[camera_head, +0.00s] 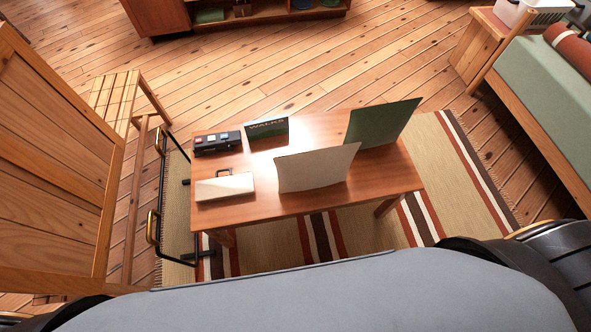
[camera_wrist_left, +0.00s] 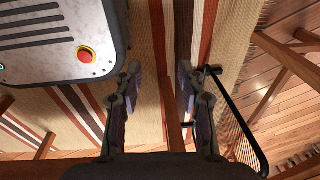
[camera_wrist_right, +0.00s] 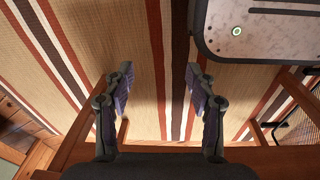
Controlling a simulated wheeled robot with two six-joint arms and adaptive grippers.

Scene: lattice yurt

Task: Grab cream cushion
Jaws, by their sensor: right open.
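The cream cushion (camera_head: 316,168) looks like a thin, slightly curved square panel. It stands tilted near the front edge of the low wooden table (camera_head: 290,203), right of the table's middle. It shows in neither wrist view. My left gripper (camera_wrist_left: 158,78) is open and empty in the left wrist view, above the striped rug with a table edge below. My right gripper (camera_wrist_right: 159,78) is open and empty in the right wrist view, also over the rug. Neither gripper shows in the head view, so their distance to the cushion cannot be told.
A green cushion (camera_head: 381,122) stands behind the cream one. A cream case (camera_head: 224,187), a black device with buttons (camera_head: 217,143) and a dark book (camera_head: 267,128) are on the table's left. A black metal rack (camera_head: 158,205) stands left. A green bed (camera_head: 545,90) is right.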

